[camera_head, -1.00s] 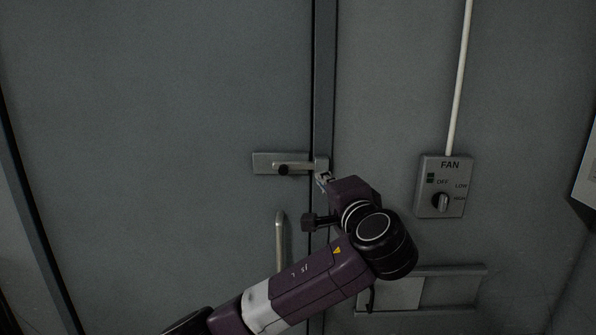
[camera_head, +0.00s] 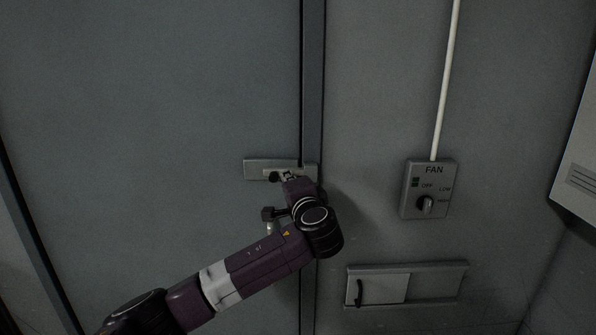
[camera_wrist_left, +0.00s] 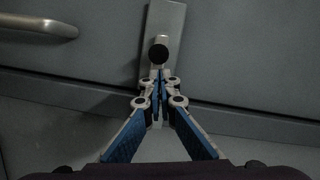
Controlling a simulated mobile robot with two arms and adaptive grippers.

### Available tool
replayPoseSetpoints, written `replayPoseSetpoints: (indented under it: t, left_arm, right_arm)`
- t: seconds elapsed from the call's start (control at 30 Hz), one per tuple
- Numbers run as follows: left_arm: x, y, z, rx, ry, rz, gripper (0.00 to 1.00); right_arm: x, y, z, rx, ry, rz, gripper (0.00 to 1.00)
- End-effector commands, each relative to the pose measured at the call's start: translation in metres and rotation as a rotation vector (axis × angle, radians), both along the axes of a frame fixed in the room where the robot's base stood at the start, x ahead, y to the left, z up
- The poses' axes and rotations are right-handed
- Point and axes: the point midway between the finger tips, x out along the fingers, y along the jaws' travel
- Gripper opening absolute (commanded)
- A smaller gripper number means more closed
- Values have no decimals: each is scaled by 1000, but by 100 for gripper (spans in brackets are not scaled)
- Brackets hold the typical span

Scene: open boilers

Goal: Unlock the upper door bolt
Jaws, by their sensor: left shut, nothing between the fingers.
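The upper door bolt (camera_head: 256,169) is a grey metal plate with a short dark knob (camera_head: 274,177), mounted across the seam of the grey door (camera_head: 150,120). My left gripper (camera_head: 291,176) is shut and empty, just right of the knob and in front of the bolt's right part, which it partly hides. In the left wrist view the bolt plate (camera_wrist_left: 166,18) runs down behind the gripper (camera_wrist_left: 158,76). The round black knob (camera_wrist_left: 158,54) sits right at the closed fingertips. I cannot tell whether they touch. My right gripper is not in view.
A door handle (camera_wrist_left: 40,25) shows in the left wrist view; my arm mostly hides it in the head view. Right of the seam are a fan switch box (camera_head: 429,188) with a white conduit (camera_head: 446,80) and a small sliding hatch (camera_head: 408,286). The door above the bolt is clear.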

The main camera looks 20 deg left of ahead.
Motion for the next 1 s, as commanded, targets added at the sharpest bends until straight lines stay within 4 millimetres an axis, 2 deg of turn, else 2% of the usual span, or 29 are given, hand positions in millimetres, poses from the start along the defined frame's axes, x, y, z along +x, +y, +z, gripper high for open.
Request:
replayPoseSetpoints:
  t: [0.47, 0.73, 1.0]
  left_arm:
    - [-2, 6, -3, 0, 1, -1, 0]
    - [-13, 44, -4, -3, 1, 2, 0]
    - [-16, 54, -2, 1, 1, 3, 0]
  right_arm:
    - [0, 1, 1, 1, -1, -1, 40]
    - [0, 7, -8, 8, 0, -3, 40]
    - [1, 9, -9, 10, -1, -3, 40]
